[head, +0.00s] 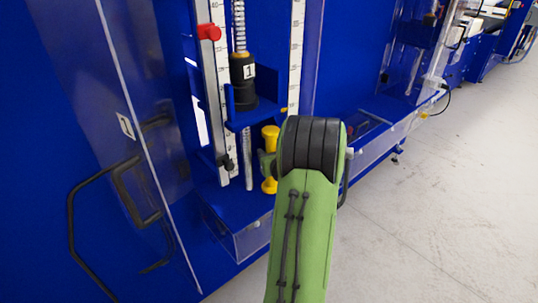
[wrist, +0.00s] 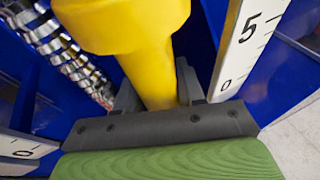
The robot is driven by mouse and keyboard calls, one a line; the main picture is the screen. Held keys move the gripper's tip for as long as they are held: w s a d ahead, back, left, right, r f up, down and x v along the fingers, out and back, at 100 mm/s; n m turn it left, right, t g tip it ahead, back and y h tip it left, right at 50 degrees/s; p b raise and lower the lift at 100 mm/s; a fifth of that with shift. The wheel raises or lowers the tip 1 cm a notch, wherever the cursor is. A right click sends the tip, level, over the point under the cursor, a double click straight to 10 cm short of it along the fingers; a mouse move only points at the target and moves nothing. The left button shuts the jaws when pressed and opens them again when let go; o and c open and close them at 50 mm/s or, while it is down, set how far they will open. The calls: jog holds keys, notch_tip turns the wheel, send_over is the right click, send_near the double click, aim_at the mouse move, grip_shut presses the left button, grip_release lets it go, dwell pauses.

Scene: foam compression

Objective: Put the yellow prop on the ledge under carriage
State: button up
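The yellow prop (head: 270,137) stands upright at the front right of the carriage (head: 252,113), with its wide head near the carriage's lower edge. Its foot is close above or on the blue ledge (head: 232,203); I cannot tell if it touches. In the wrist view the prop (wrist: 125,22) fills the top middle. My gripper (wrist: 158,92) has its dark fingers on both sides of the prop's narrow shaft and looks shut on it. In the head view my green arm hides most of the gripper. The carriage bears a black weight marked 1 (head: 242,80).
A spring or screw rod (head: 248,160) runs below the carriage. White scales (head: 296,55) stand on both sides, the left one with a red clamp (head: 209,32). A clear door with a black handle (head: 72,220) is at left. A clear-walled tray (head: 375,145) is at right.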

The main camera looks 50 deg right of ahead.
jog(key=shift+o, duration=0.7)
jog(key=shift+r, duration=0.1)
jog(key=v, duration=1.2)
jog(key=shift+s, duration=0.1)
